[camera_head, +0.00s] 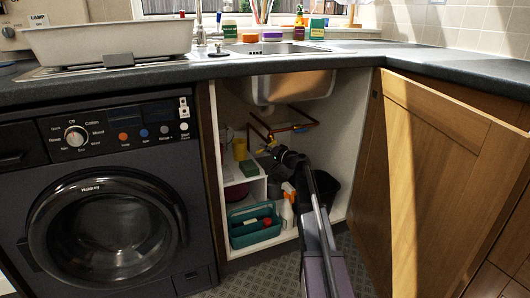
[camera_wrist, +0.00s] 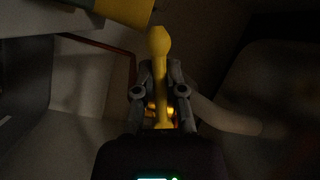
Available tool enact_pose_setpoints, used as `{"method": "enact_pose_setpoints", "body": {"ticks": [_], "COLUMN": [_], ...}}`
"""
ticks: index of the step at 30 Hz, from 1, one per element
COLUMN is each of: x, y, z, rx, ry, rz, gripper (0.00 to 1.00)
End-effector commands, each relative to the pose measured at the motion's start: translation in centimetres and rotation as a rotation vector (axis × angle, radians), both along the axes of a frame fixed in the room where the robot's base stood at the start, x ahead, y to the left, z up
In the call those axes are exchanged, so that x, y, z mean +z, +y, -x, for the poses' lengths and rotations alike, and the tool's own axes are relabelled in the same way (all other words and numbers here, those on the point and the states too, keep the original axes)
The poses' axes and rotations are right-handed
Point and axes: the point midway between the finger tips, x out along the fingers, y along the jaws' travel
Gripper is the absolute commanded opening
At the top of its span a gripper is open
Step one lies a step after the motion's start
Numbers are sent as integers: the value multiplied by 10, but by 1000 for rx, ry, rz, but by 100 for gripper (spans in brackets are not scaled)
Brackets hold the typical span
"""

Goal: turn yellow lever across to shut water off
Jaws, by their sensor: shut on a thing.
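The yellow lever (camera_wrist: 159,60) stands between the two fingers of my gripper (camera_wrist: 157,92) in the wrist view, with its rounded end reaching past the fingertips. My gripper is shut on it. In the head view my gripper (camera_head: 268,146) is inside the open cupboard under the sink, at the copper pipes (camera_head: 290,129). The lever is small there, and my arm partly covers the spot. The valve body is mostly hidden behind the gripper, with a brassy glint below the lever in the wrist view.
The cupboard door (camera_head: 440,180) stands open on the right. A teal caddy (camera_head: 250,236) and a white spray bottle (camera_head: 287,212) stand low in the cupboard. A yellow thing (camera_head: 240,149) is on the shelf at left. The sink bowl (camera_head: 290,88) hangs above; a washing machine (camera_head: 110,190) stands left.

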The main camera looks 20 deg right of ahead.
Motion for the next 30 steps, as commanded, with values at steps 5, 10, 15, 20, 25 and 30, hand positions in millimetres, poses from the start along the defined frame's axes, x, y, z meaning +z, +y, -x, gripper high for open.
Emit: {"method": "enact_pose_setpoints", "body": {"ticks": [5, 10, 15, 20, 25, 30], "x": [1, 1, 1, 1, 1, 1], "y": [2, 2, 2, 1, 1, 1], "z": [-2, -2, -2, -1, -1, 0], "rx": [2, 1, 2, 1, 1, 0], "ry": [1, 1, 1, 0, 1, 0], "rz": [-23, -25, -24, -24, -23, -23], "gripper": [0, 0, 0, 50, 50, 50]}}
